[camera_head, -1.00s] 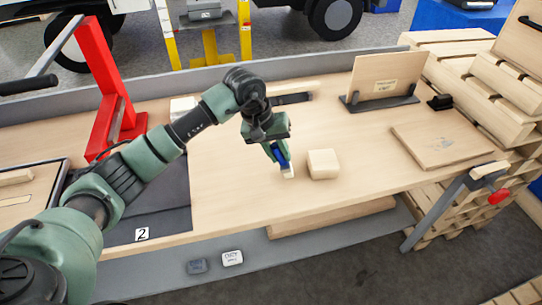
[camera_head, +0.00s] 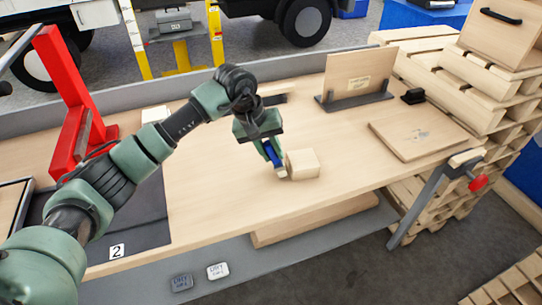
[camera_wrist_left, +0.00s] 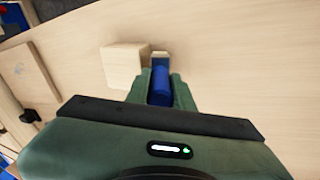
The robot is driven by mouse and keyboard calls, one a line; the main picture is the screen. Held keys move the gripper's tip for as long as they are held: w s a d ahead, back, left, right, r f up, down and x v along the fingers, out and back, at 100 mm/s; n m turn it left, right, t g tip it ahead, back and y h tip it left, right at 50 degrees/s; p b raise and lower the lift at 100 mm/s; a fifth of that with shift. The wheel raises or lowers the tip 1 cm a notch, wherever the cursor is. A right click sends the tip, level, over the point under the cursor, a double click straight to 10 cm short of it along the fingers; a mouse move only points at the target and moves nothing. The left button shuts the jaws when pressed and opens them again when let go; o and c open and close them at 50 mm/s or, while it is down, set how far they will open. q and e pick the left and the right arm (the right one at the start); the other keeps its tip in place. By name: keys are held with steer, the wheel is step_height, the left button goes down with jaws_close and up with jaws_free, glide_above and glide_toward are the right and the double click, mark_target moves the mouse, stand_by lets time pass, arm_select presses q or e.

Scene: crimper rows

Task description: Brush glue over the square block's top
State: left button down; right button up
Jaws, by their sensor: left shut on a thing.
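The square block (camera_head: 303,163) is pale wood and sits on the workbench near its front edge; it also shows in the wrist view (camera_wrist_left: 122,64). My left gripper (camera_head: 269,146) is shut on a blue-handled brush (camera_head: 272,155), which points downward. The brush's pale bristle end (camera_head: 281,173) is low at the block's left side in the head view. I cannot tell whether it touches the block. In the wrist view the brush (camera_wrist_left: 160,86) is right beside the block. My right gripper is not in view.
The wooden workbench (camera_head: 220,200) is clear around the block. A flat board (camera_head: 418,137) lies to the right, with an upright panel (camera_head: 358,75) in a dark stand behind. A clamp (camera_head: 435,195) grips the right edge. A red frame (camera_head: 75,110) stands left.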

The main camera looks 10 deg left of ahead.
arm_select(q)
steer(key=a+b, duration=0.1)
steer(key=a, duration=0.1)
steer(key=s+a+b, duration=0.1)
steer(key=a, duration=0.1)
steer(key=s+a+b, duration=0.1)
steer(key=a, duration=0.2)
steer(key=shift+s+f+b, duration=0.15)
steer(key=shift+f+b, duration=0.05)
steer(key=shift+b, duration=0.1)
steer(key=shift+w+d+f+b, duration=0.1)
steer(key=shift+w+d+b, duration=0.35)
steer(key=shift+d, duration=0.7)
steer(key=shift+w+d+r+b, duration=0.1)
steer(key=shift+w+d, duration=0.5)
steer(key=shift+d, duration=0.5)
steer(key=shift+w+d+f+b, duration=0.1)
steer(key=shift+w+d+b, duration=0.35)
steer(key=shift+d, duration=0.7)
steer(key=shift+w, duration=0.1)
steer(key=shift+a, duration=0.1)
steer(key=shift+r+p, duration=1.65)
steer(key=shift+r, duration=1.35)
steer(key=shift+r+p, duration=0.8)
steer(key=shift+r, duration=0.75)
